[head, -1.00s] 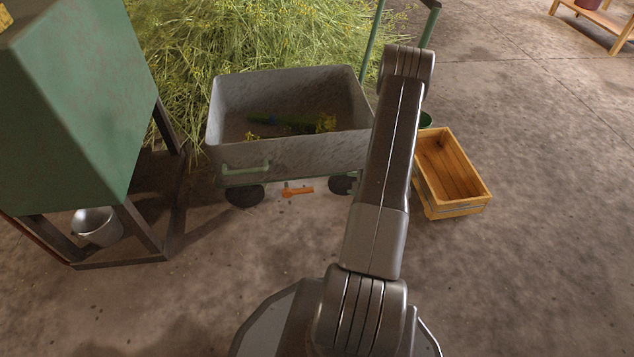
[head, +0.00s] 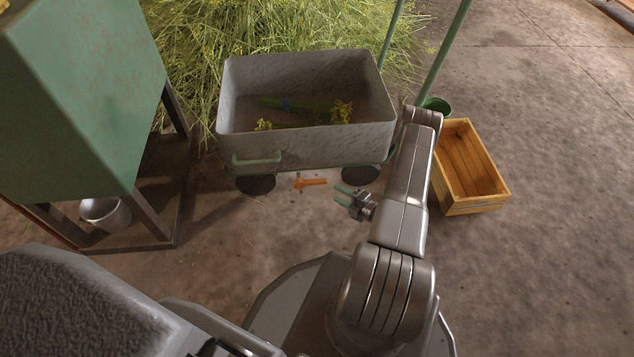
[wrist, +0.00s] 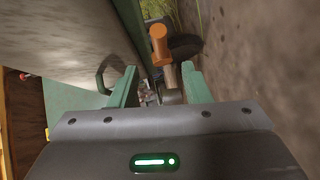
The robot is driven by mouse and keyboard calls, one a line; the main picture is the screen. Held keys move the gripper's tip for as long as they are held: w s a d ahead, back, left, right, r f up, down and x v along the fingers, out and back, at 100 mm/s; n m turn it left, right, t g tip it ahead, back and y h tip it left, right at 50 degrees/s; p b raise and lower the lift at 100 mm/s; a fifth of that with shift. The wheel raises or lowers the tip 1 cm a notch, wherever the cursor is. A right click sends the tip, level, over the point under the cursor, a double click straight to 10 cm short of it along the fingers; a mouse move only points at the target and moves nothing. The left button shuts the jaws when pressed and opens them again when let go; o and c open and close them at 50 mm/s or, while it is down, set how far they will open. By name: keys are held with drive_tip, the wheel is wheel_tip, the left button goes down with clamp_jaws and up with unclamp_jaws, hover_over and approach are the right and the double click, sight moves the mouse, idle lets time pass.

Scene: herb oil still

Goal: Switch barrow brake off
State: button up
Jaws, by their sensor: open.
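The barrow (head: 310,150) is a grey metal tub on dark wheels with green handle bars, standing in front of the herb heap. Its brake is an orange lever (head: 312,182) low under the near side, between the two near wheels. My gripper (head: 342,195) is open, just right of the lever and low over the floor in the head view. In the wrist view the orange lever (wrist: 162,45) shows beyond the open green fingers (wrist: 160,88), roughly in line with the gap between them. I cannot tell whether either finger touches it.
A green hopper (head: 80,90) on dark legs stands at the left, with a metal bucket (head: 105,212) beneath it. A wooden crate (head: 480,210) sits on the floor to the right. Tied herbs (head: 290,105) lie in the barrow.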

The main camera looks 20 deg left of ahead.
sight(316, 182)
drive_tip(key=b+x, duration=0.3)
drive_tip(key=x, duration=0.8)
drive_tip(key=shift+a+f, duration=0.1)
drive_tip(key=shift+a, duration=0.1)
clamp_jaws()
